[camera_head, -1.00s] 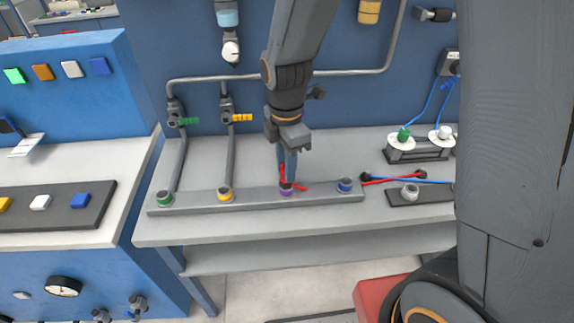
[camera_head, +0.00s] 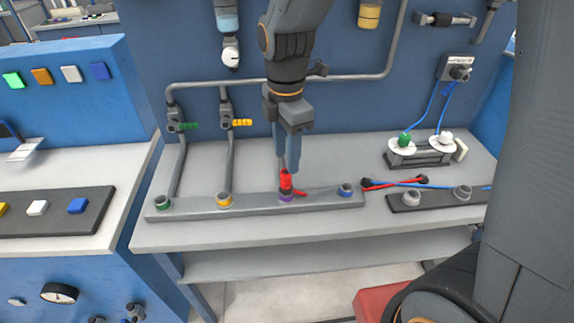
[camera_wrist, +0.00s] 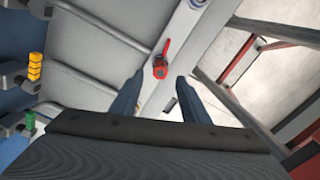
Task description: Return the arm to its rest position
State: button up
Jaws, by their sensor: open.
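My gripper (camera_head: 288,158) hangs fingers down just above the grey pipe base bar (camera_head: 255,201) on the bench. Its fingers are apart and empty. A red valve piece (camera_head: 286,182) with a red handle stands upright on the purple-ringed socket (camera_head: 286,198), just below the fingertips. In the wrist view the red valve (camera_wrist: 160,66) shows beyond and between the two open fingers (camera_wrist: 158,92), apart from them.
Wall pipes with a green valve handle (camera_head: 187,126) and a yellow one (camera_head: 242,122) rise behind. Red and blue cables (camera_head: 395,183) lie to the right. Free bench lies between.

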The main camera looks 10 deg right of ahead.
jog(key=shift+r, duration=0.85)
jog(key=s+d+f+m, duration=0.1)
jog(key=s+d+m, duration=0.1)
jog(key=d+m, duration=0.2)
jog(key=s+d+f+m, duration=0.1)
jog(key=s+d+m, duration=0.2)
jog(key=m, duration=0.7)
jog(key=s+d+f+m+t, duration=0.1)
jog(key=s+d+f+m, duration=0.1)
jog(key=d+m, duration=0.3)
jog(key=m, duration=0.3)
jog(key=shift+s+d, duration=0.35)
jog(key=shift+d, duration=0.05)
jog(key=shift+c, duration=1.4)
jog(key=shift+d, duration=0.1)
